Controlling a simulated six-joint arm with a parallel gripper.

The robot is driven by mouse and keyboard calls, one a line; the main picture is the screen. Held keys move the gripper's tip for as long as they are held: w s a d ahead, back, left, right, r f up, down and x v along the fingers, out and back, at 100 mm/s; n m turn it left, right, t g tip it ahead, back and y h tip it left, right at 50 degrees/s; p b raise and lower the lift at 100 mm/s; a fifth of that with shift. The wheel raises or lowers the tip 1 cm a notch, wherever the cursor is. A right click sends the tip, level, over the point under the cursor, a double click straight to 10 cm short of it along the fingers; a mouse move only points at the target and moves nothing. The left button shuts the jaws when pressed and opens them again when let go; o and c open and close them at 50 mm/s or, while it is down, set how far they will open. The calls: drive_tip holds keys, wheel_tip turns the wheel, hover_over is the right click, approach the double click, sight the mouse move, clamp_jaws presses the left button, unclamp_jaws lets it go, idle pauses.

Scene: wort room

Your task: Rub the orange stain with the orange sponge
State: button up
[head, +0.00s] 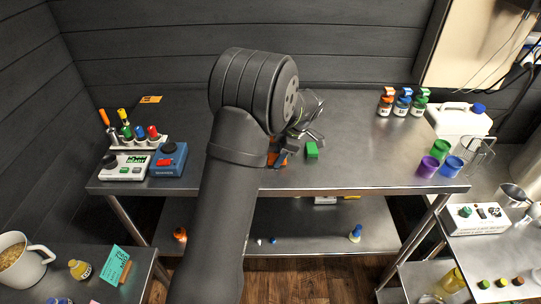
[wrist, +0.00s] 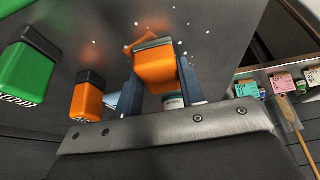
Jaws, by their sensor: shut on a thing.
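My gripper (wrist: 160,85) is shut on an orange block with a grey top edge, which appears to be the orange sponge (wrist: 156,68). It is held between the two dark fingers, low over the grey metal table. A flat orange patch (wrist: 131,46), perhaps the orange stain, shows partly behind the sponge in the wrist view; I cannot tell whether they touch. White specks lie around it. In the head view my gripper (head: 284,148) is over the table's middle, largely hidden by my arm, with some orange showing beneath.
A second orange block with a black top (wrist: 88,95) and a green block (wrist: 25,70) stand beside my gripper; the green one also shows in the head view (head: 312,149). Control boxes (head: 168,160) stand left. Small bottles (head: 402,105) and coloured cups (head: 440,149) stand right.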

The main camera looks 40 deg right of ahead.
sight(290, 164)
drive_tip(key=shift+s+d, duration=1.25)
drive_tip(key=shift+s, duration=0.05)
drive_tip(key=shift+w+a, duration=3.85)
drive_tip(key=shift+a, duration=0.05)
wheel_tip(290, 164, up, 8)
drive_tip(key=shift+d+r, duration=0.1)
